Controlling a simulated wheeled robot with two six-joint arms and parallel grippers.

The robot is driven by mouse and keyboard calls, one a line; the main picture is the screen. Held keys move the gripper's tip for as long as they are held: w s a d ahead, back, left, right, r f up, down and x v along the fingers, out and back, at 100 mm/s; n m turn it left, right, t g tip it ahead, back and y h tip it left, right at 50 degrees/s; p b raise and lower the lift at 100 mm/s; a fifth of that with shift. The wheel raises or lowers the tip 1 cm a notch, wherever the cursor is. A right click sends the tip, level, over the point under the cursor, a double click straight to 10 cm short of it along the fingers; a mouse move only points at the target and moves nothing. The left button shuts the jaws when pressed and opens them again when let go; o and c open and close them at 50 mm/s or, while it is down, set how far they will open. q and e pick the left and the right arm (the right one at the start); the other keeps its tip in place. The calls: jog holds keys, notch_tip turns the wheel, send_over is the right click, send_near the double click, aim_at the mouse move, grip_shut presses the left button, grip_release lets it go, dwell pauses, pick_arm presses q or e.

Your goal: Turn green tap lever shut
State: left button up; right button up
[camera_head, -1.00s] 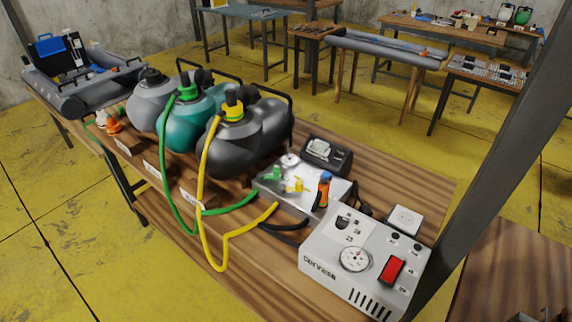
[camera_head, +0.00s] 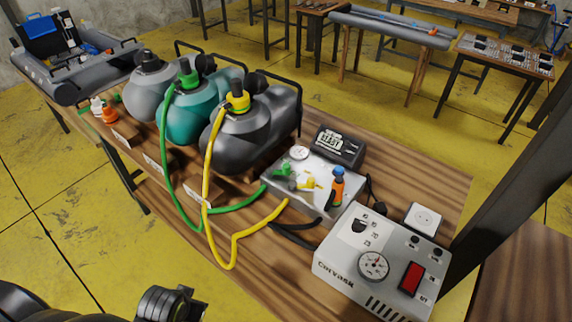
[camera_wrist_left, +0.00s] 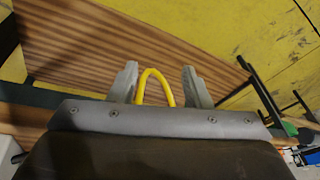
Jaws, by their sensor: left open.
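The green tap lever (camera_head: 283,170) sits on top of a grey metal box (camera_head: 325,203), beside a yellow tap lever (camera_head: 311,184). A green hose (camera_head: 235,207) and a yellow hose (camera_head: 262,224) run to this box. My left arm shows at the bottom left of the head view, well away from the taps. In the left wrist view my left gripper (camera_wrist_left: 160,72) is open, its two fingers apart. A loop of the yellow hose (camera_wrist_left: 154,76) shows between the fingers; I cannot tell how far off it is. The green lever is not visible in that view. My right gripper is not in view.
A grey control unit (camera_head: 385,262) stands to the right.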

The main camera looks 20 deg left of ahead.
pick_arm(q)
notch_tip(320, 180, up, 6)
jog(key=w+d, duration=0.1)
jog(key=w, duration=0.1)
jog(key=n+t, duration=0.1)
send_near(286, 166)
jog(key=shift+h, duration=0.4)
jog(key=x, duration=0.2)
jog(key=p+x, duration=0.1)
jog(key=x, duration=0.4)
jog(key=shift+w+a+f, duration=0.1)
jog(key=shift+a+f, duration=0.2)
jog(key=shift+a, duration=0.05)
jog(key=shift+x, duration=0.75)
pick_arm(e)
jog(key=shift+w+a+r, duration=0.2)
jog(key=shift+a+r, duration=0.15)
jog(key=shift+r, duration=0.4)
pick_arm(q)
grip_shut()
